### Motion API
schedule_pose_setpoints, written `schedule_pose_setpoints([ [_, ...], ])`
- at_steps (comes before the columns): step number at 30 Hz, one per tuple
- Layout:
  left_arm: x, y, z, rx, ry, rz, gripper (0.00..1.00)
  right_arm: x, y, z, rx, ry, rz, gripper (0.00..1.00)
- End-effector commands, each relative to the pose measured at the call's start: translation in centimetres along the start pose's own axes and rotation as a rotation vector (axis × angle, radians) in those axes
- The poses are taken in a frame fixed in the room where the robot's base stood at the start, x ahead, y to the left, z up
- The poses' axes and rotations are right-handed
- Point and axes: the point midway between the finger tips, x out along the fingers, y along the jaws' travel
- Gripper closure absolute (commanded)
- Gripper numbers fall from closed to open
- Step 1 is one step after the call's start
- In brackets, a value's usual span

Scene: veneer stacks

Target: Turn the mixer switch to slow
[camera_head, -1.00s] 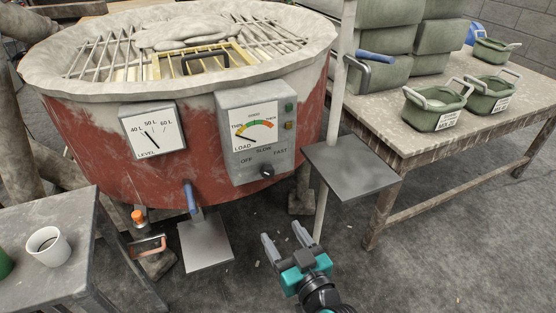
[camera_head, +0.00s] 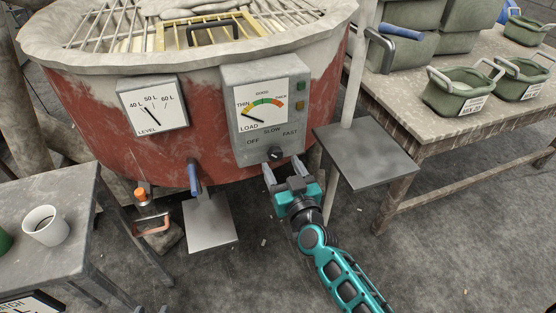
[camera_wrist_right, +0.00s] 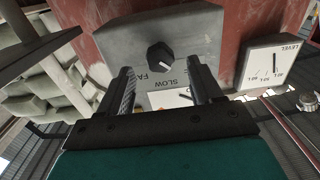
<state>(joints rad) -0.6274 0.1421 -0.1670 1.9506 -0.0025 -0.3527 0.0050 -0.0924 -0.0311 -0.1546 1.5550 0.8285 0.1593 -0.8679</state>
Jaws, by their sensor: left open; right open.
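The mixer switch, a black round knob (camera_head: 275,153), sits low on the grey control box (camera_head: 262,72), with OFF, SLOW and FAST printed above it. In the right wrist view the knob (camera_wrist_right: 160,56) is ahead of the fingers, near the middle of the gap; its white mark points lower right, and a finger partly hides the labels. I cannot tell the exact setting. My right gripper (camera_head: 287,173) is open and empty, just below and in front of the knob, apparently not touching it. My left gripper (camera_head: 152,308) shows only as fingertips at the bottom edge, open.
A grey plate (camera_head: 367,155) on a pole stands close to the right. A level gauge (camera_head: 153,104) is on the red mixer drum. A stool with a white cup (camera_head: 46,226) stands left.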

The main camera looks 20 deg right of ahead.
Motion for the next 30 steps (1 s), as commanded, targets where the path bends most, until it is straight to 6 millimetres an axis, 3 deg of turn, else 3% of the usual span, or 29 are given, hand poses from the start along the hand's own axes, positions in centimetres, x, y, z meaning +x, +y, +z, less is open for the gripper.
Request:
schedule_pose_setpoints([
  [7,0.3,0.4,-0.1,-0.001,0.006,0.010,0.57,3.0,0.0,0.1,0.002,0.000,0.000,0.35],
  [19,0.4,0.3,-1.0,0.001,0.024,0.009,0.57,3.5,0.0,0.0,0.001,-0.001,0.000,0.36],
  [30,0.4,0.2,-0.5,0.001,0.014,0.006,0.57,3.4,0.0,0.0,0.001,-0.001,0.000,0.72],
])
